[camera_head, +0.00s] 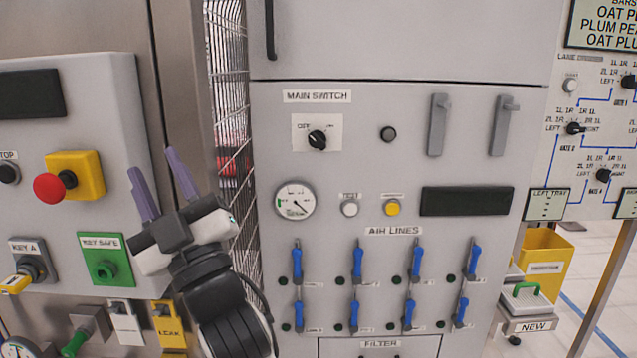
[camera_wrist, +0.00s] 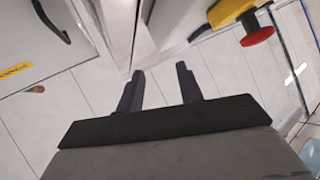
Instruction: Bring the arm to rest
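My gripper (camera_head: 160,188) is in the left part of the head view, in front of the gap between the left control box and the middle panel. Its two purple-grey fingers point up and stand apart with nothing between them. In the wrist view my gripper (camera_wrist: 158,92) also shows open and empty, with floor and cabinet edges beyond it. My black and white arm reaches up from the bottom edge of the head view. The gripper appears clear of the panels, though its exact distance from them cannot be told.
A red emergency button (camera_head: 50,187) on a yellow block and a green key-safe plate (camera_head: 106,260) are left of the gripper. A wire mesh (camera_head: 228,110) stands behind it. The middle panel (camera_head: 370,180) carries several blue levers, a gauge (camera_head: 295,200) and a main switch (camera_head: 317,139). A yellow bin (camera_head: 545,255) is at right.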

